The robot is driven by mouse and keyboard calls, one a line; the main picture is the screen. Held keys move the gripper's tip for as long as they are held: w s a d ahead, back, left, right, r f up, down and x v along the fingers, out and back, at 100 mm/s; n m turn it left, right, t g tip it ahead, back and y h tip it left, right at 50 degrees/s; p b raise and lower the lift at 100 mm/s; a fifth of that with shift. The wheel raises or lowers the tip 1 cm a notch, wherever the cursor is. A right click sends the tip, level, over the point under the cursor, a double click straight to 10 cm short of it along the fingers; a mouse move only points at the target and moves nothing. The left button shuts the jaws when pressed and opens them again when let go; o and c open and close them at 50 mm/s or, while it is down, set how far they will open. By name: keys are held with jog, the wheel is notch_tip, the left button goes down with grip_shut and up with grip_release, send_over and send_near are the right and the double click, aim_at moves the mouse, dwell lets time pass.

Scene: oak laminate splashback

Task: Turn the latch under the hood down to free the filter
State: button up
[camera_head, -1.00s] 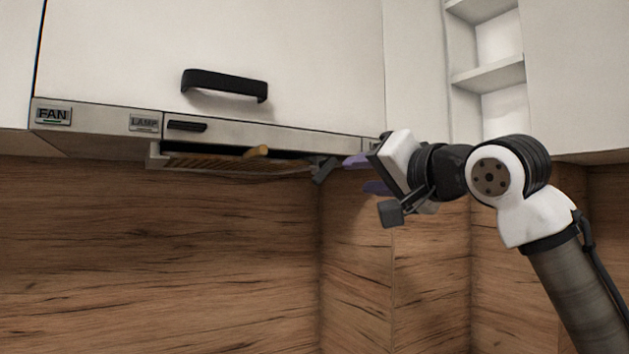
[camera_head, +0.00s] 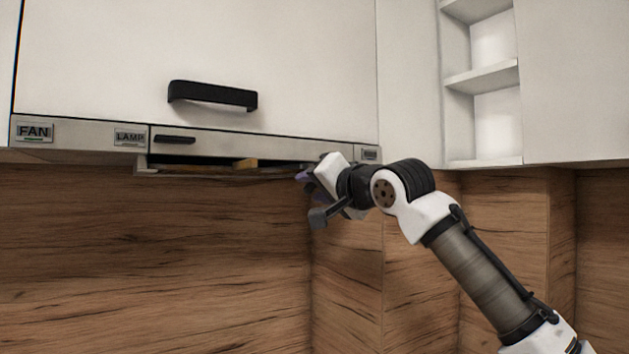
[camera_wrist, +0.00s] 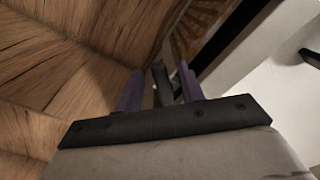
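My gripper (camera_head: 305,182) is just under the right end of the hood, with its purple fingers pointing left. In the wrist view its fingers (camera_wrist: 159,90) are apart, so it is open. The dark grey latch (camera_wrist: 162,84) shows between the fingers, nearer the right one, with a gap to the left one. In the head view my gripper hides the latch. The filter (camera_wrist: 188,32) shows as a brownish slatted panel beyond the fingers. In the head view the filter's yellow-tan tab (camera_head: 246,163) shows in the dark opening under the hood.
The hood front (camera_head: 90,135) carries FAN and LAMP labels. Above it is a white cabinet door with a black handle (camera_head: 212,95). White open shelves (camera_head: 482,78) stand at right. The wooden splashback (camera_head: 150,260) is behind; the space below the hood is clear.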

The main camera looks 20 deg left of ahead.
jog(key=shift+w+a, duration=0.1)
jog(key=shift+c, duration=0.2)
grip_shut()
jog(key=shift+n+p, duration=0.5)
jog(key=shift+w+f+n+p, duration=0.15)
jog(key=shift+w+n+p, duration=0.05)
jog(key=shift+n+p, duration=0.35)
jog(key=shift+w+d+f+n+p, duration=0.1)
jog(key=shift+w+d+n+p, duration=0.3)
jog(key=shift+n, duration=0.7)
jog(key=shift+w+d+f+n+p, duration=0.15)
jog(key=shift+n+p, duration=0.5)
jog(key=shift+n, duration=0.5)
jog(key=shift+w+d+f+n+p, duration=0.1)
jog(key=shift+w+d+n+p, duration=0.3)
jog(key=shift+n, duration=0.7)
